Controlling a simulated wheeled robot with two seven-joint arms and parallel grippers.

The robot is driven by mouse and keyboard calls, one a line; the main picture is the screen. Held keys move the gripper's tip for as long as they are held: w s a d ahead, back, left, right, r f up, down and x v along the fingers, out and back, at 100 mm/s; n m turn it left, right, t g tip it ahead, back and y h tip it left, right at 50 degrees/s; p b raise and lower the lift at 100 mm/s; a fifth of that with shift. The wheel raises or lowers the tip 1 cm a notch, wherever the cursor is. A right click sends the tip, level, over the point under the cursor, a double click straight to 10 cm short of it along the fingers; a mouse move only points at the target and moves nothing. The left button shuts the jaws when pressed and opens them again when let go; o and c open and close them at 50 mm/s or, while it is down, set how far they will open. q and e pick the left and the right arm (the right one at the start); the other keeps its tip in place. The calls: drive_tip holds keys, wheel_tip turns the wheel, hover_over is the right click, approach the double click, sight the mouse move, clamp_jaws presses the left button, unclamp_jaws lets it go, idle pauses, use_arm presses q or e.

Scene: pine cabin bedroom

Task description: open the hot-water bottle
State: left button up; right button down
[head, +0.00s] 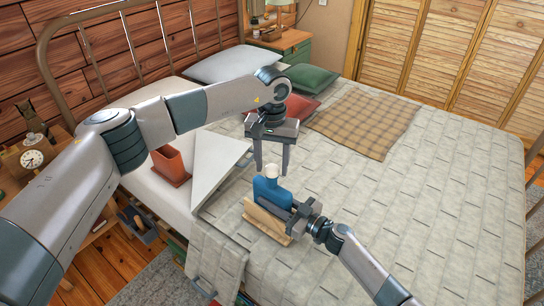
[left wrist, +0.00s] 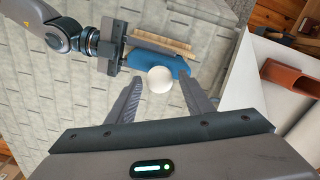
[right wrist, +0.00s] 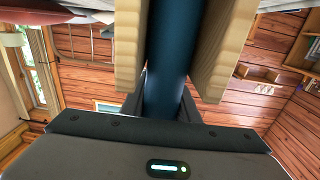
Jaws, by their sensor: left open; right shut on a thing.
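The blue hot-water bottle (head: 268,189) stands upright in a wooden holder (head: 262,224) on the bed. Its round white cap (head: 271,170) is on top; the cap also shows in the left wrist view (left wrist: 159,79). My right gripper (head: 291,208) is shut on the bottle from the right, below the cap; the right wrist view shows the blue body (right wrist: 167,60) between two wooden boards. My left gripper (head: 272,168) points down, open, with its fingertips on either side of the cap. The left wrist view (left wrist: 160,85) shows gaps beside the cap.
A white wedge-shaped board (head: 215,165) and a terracotta container (head: 171,166) are left of the bottle. A plaid blanket (head: 362,122) and pillows (head: 235,64) lie farther back. A nightstand with a clock (head: 32,158) is at the far left. The quilt at right is clear.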

use_arm(q)
drive_tip(key=shift+f, duration=0.1)
drive_tip(key=shift+c, duration=0.6)
drive_tip(key=c, duration=1)
